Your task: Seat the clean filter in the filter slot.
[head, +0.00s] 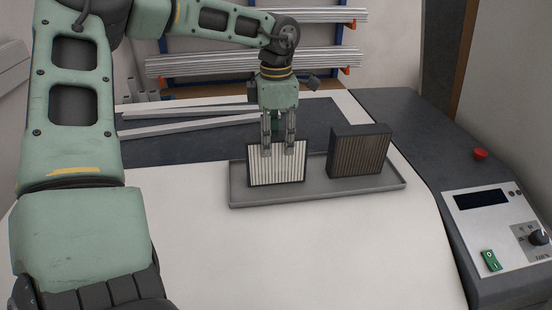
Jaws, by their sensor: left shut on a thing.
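The clean filter (276,170), a pale pleated panel in a thin dark frame, is upright at the left part of a shallow grey tray (320,194). My left gripper (278,148) comes down from above and is shut on the filter's top edge. The filter's lower edge is at the tray floor; I cannot tell whether it touches. A second filter (359,152), dark framed with brownish pleats, stands upright in the right part of the tray, apart from the gripper. I cannot make out the filter slot in this view. My right gripper is not in view.
The tray is on a white table (330,250), clear in front. Pale metal bars (190,127) lie behind on a dark surface. A rack (250,60) with more bars stands at the back. A control panel (500,225) with a red button (480,154) is at right.

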